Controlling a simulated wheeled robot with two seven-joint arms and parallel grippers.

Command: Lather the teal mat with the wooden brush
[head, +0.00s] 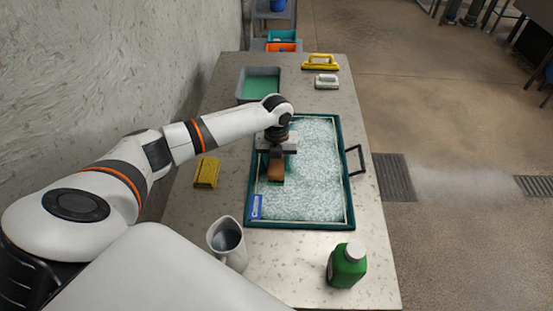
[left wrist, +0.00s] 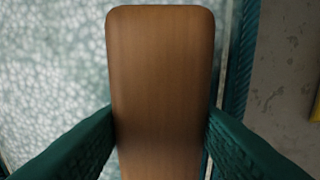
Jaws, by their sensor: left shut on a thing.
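The teal mat (head: 348,213) lies flat on the table, its teal border showing around a middle covered with white, patchy foam. A blue label (head: 256,206) sits at its near left corner. My left gripper (head: 276,162) is over the left part of the mat, shut on the wooden brush (head: 276,171). In the left wrist view the brush's brown wooden back (left wrist: 160,85) is held between two teal fingers, with foam to its left and the mat's edge to its right. The bristles are hidden under the wood, so I cannot tell if they touch. My right gripper is not in view.
A grey tub of green liquid (head: 258,72) stands behind the mat. A yellow sponge (head: 206,173) lies left of it. A metal pitcher (head: 227,242) and a green bottle (head: 346,266) stand in front. A yellow brush (head: 320,62) and a white brush (head: 326,81) lie at the back right.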

